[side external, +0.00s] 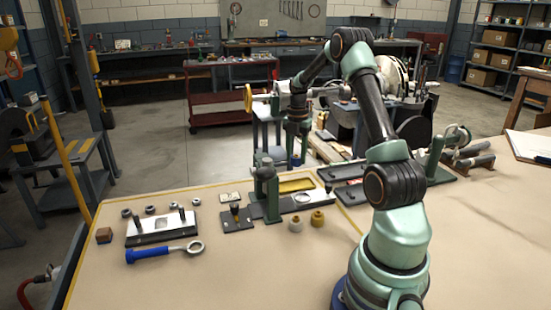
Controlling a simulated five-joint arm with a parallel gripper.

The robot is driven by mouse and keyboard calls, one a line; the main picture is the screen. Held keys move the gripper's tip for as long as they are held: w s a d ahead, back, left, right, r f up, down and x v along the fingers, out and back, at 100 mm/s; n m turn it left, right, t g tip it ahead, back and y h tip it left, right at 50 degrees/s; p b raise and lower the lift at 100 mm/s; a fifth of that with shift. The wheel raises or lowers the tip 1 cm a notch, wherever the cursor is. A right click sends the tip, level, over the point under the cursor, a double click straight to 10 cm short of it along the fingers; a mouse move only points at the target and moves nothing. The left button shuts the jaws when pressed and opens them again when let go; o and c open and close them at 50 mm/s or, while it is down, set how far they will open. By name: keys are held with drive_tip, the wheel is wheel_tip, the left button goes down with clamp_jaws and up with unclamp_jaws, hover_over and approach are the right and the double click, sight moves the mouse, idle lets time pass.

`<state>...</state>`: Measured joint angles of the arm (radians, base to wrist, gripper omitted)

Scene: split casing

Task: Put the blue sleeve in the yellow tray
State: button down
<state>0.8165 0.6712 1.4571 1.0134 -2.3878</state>
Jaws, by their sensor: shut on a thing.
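The yellow tray (296,185) lies on the bench behind a green post (266,190) and a dark plate. My gripper (297,162) points down above the tray's far side. I cannot pick out the blue sleeve with certainty anywhere on the bench.
The bench's front middle is clear.

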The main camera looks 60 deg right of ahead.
sight(296, 155)
drive_tip(key=shift+f, duration=4.1)
drive_tip(key=shift+f, duration=0.1)
drive_tip(key=shift+c, duration=1.9)
unclamp_jaws()
wheel_tip(296, 155, up, 12)
drive_tip(key=shift+f, duration=0.1)
drive_tip(key=w+a+r+m+t+h, duration=0.1)
drive_tip(key=a+r+m, duration=0.4)
drive_tip(key=a, duration=0.5)
drive_tip(key=w+a+r+m+t, duration=0.1)
drive_tip(key=w+a+r+m, duration=0.15)
drive_tip(key=a+r, duration=0.5)
drive_tip(key=s+a+m+t, duration=0.1)
drive_tip(key=s+a+m, duration=0.1)
drive_tip(key=a, duration=0.4)
drive_tip(key=s+a+m+t, duration=0.1)
drive_tip(key=s+a+m, duration=0.2)
drive_tip(key=a+m, duration=0.2)
drive_tip(key=s+a+m+t+y, duration=0.1)
drive_tip(key=s+a+m, duration=0.2)
drive_tip(key=a, duration=0.4)
drive_tip(key=shift+s+f+t, duration=0.2)
drive_tip(key=shift+f+t, duration=0.1)
drive_tip(key=shift+f, duration=0.05)
